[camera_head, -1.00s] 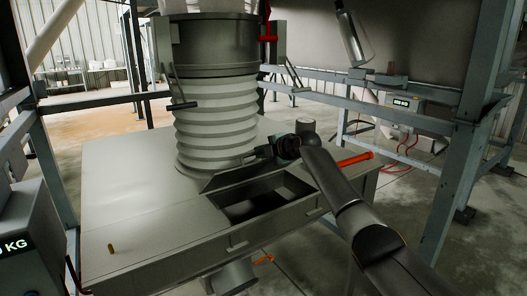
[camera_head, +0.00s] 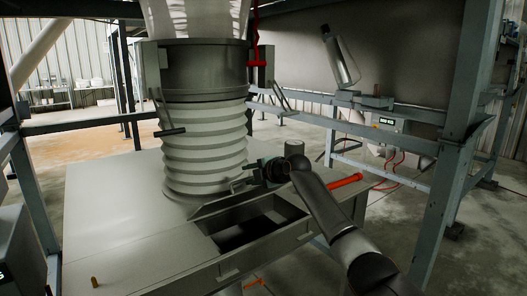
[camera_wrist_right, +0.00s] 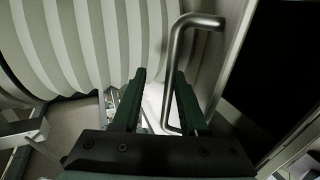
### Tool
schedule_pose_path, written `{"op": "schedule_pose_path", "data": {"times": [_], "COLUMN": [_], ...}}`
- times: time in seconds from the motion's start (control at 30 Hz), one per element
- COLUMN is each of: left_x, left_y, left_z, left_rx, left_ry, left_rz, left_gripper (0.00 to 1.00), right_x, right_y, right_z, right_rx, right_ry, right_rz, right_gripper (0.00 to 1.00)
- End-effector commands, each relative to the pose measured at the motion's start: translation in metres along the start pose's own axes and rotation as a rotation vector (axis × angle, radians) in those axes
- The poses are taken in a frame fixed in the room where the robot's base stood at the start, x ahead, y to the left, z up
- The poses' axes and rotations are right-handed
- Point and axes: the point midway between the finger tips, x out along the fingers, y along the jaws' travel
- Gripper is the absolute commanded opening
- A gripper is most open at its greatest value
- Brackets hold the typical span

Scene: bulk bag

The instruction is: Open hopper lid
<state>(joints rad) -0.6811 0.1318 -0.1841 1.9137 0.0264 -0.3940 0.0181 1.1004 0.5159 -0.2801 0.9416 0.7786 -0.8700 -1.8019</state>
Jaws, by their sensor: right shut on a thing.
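The hopper opening (camera_head: 245,238) is a dark rectangular hole in the grey table top (camera_head: 120,215). The hopper lid (camera_head: 213,205) stands raised and tilted along the opening's far edge, beside the white bellows (camera_head: 204,150). My right gripper (camera_head: 238,182) reaches in from the right above the opening, at the lid's upper edge. In the right wrist view its two fingers (camera_wrist_right: 158,78) are around the lower part of the metal lid handle (camera_wrist_right: 178,65), shut on it. The lid's panel is seen nearly edge-on. My left gripper is in neither view.
The ribbed bellows hangs under a grey collar (camera_head: 203,70), close to the right gripper. A blue-grey frame post (camera_head: 455,150) stands to the right. A red-orange handle (camera_head: 343,181) sticks out at the table's right side. The table's left part is mostly clear.

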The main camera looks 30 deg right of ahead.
Motion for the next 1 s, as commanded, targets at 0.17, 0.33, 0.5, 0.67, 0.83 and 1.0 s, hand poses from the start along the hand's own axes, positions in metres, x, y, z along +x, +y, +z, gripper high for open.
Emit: {"op": "schedule_pose_path", "data": {"times": [0.17, 0.33, 0.5, 0.67, 0.83, 1.0], "left_x": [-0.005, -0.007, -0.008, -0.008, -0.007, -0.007], "left_y": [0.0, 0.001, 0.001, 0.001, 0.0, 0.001], "left_z": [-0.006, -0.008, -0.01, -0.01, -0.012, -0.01], "left_rx": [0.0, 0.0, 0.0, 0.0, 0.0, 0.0], "left_ry": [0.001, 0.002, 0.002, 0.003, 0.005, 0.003], "left_rz": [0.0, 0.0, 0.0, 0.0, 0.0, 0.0], "left_gripper": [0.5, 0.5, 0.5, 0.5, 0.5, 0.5], "right_x": [-0.017, -0.028, -0.04, -0.05, -0.059, -0.068], "right_y": [0.02, 0.026, 0.032, 0.037, 0.039, 0.042], "right_z": [-0.001, 0.001, 0.003, 0.004, 0.003, 0.001], "right_rx": [0.0, 0.001, 0.0, 0.0, -0.003, -0.003], "right_ry": [0.001, -0.002, -0.005, -0.007, -0.006, -0.006], "right_rz": [0.031, 0.033, 0.034, 0.034, 0.027, 0.02], "right_gripper": [0.27, 0.27, 0.27, 0.27, 0.27, 0.27]}}
